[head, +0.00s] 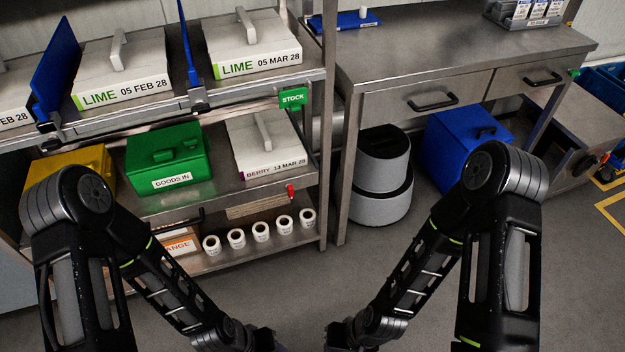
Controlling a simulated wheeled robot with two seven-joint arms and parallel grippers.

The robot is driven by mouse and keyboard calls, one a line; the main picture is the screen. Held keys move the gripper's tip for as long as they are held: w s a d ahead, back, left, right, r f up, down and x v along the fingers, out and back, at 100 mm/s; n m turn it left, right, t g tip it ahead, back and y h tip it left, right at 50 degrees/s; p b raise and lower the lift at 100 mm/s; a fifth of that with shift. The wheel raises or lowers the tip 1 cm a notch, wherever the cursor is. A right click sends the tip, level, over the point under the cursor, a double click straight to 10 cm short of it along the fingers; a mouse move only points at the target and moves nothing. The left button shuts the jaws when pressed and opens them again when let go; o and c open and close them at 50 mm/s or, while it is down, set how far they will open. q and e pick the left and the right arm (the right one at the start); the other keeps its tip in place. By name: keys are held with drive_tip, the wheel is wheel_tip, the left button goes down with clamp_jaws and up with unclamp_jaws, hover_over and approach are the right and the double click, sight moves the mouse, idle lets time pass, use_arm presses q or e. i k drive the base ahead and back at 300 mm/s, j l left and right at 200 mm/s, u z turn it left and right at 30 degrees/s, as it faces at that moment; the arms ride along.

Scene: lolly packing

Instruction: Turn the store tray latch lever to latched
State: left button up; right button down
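No lever marked as the store tray latch can be made out for certain. A small red handle (290,191) sits at the front right edge of the middle shelf, below the white BERRY box. A small dark and red fitting (606,160) shows at the far right by the low grey unit; it is too small to read. My two arms reach down to the bottom middle of the head view, where their wrists come close together. Both grippers are below the frame edge, so their fingers are hidden.
The steel shelf rack (325,130) stands left, with LIME boxes (252,45), a green GOODS IN box (168,158) and several white rolls (261,231). A drawer bench (420,60) stands right, above a grey bin (382,185) and blue box (455,140). Grey floor (300,285) is clear.

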sight(289, 188)
drive_tip(key=i+l, duration=0.1)
drive_tip(key=l, duration=0.35)
drive_tip(key=i+l, duration=0.1)
drive_tip(key=l, duration=0.35)
drive_tip(key=l+z, duration=0.1)
drive_tip(key=l, duration=0.3)
drive_tip(key=i+l, duration=0.15)
drive_tip(key=l, duration=0.3)
drive_tip(key=i+l, duration=0.1)
drive_tip(key=l, duration=0.35)
